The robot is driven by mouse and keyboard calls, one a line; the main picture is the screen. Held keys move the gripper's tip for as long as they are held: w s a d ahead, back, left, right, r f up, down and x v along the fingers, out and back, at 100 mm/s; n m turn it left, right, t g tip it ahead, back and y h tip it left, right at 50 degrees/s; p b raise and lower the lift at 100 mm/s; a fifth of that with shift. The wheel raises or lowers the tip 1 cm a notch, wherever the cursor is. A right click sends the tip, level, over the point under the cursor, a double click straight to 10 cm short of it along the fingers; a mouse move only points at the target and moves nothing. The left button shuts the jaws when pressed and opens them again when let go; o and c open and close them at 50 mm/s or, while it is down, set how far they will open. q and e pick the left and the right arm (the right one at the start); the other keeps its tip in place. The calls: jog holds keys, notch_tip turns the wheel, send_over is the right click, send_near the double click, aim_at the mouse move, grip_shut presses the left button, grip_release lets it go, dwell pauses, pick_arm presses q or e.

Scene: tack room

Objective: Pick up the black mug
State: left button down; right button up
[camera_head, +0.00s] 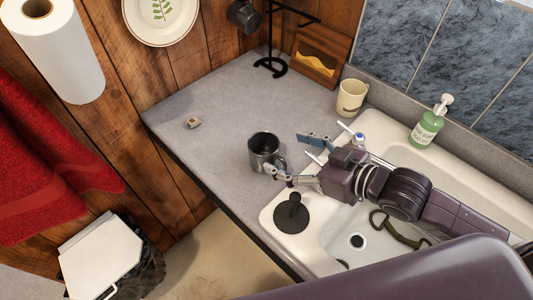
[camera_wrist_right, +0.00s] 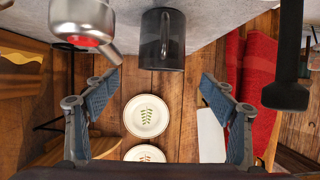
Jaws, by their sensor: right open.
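The black mug (camera_head: 262,148) stands upright on the grey counter near its front edge, dark and shiny, its handle on the side toward my right gripper. My right gripper (camera_head: 285,154) is open, its two fingers spread and pointing at the mug from the sink side. In the head view one finger is by the handle and the other is behind and to the right; contact cannot be told. In the right wrist view the mug (camera_wrist_right: 162,45) shows at the top middle, handle toward the camera, with the empty gap of the gripper (camera_wrist_right: 158,90) below it. My left gripper is not in view.
A cream mug (camera_head: 351,98) and a green soap bottle (camera_head: 427,125) stand behind my right arm. A black stand (camera_head: 272,62) holds another dark mug (camera_head: 244,16). The counter left of the mug is mostly clear.

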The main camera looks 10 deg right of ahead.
aim_at(253, 143)
jog(key=p+x, duration=0.1)
jog(key=x, duration=0.1)
jog(key=shift+w+a, duration=0.25)
jog(key=shift+w, duration=0.05)
jog(key=p+x, duration=0.1)
jog(key=x, duration=0.3)
jog(key=shift+a+f+p, duration=0.1)
jog(key=shift+f+p, duration=0.2)
jog(key=shift+p, duration=0.05)
jog(key=shift+w+a+f, duration=0.15)
jog(key=shift+a+f, duration=0.05)
jog(key=shift+a, duration=0.05)
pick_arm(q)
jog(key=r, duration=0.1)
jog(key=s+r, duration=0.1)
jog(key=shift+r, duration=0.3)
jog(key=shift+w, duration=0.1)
pick_arm(e)
jog(key=c, duration=1.5)
